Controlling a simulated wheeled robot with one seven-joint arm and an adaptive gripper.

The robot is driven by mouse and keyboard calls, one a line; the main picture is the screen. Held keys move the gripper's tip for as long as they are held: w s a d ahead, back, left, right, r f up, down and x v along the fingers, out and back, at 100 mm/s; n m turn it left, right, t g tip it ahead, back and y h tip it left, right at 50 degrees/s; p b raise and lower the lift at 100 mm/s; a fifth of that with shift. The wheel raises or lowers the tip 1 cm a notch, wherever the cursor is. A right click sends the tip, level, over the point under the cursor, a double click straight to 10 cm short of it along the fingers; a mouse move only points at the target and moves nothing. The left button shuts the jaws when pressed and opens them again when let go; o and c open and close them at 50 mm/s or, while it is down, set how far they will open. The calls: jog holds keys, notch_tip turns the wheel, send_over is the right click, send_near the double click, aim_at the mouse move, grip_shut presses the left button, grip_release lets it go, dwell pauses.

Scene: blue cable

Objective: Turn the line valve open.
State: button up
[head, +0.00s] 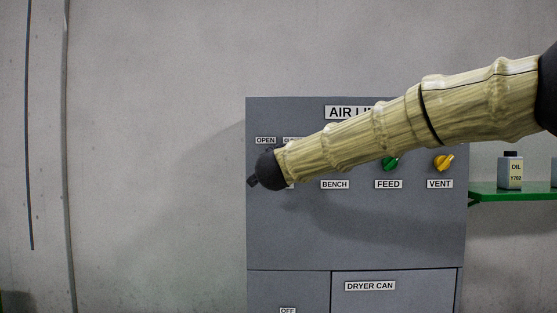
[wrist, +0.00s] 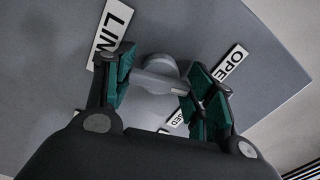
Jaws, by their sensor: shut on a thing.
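The line valve's grey handle (wrist: 158,82) shows in the wrist view, with its round hub behind it on the grey panel. My gripper (wrist: 153,86) has its green-padded fingers at both ends of the handle and is shut on it. The LINE label (wrist: 110,32) is left of the handle, the OPEN label (wrist: 229,62) is right of it. A partly covered label ending in "ED" (wrist: 178,122) is below. In the head view my arm hides the valve; the OPEN label (head: 265,140) shows just above my wrist. I cannot tell which label the handle points at.
The grey cabinet (head: 400,240) also carries a green FEED knob (head: 390,164) and a yellow VENT knob (head: 443,162), right of the valve and below my arm. A green shelf (head: 510,196) with an oil bottle (head: 510,171) stands at the right.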

jog(key=n+p, duration=0.2)
jog(key=n, duration=0.2)
jog(key=shift+f+n+p, duration=0.1)
jog(key=shift+n+p, duration=0.2)
jog(key=shift+n, duration=0.7)
jog(key=shift+f, duration=0.1)
jog(key=o, duration=1)
jog(key=s, duration=1.2)
jog(key=shift+d, duration=0.25)
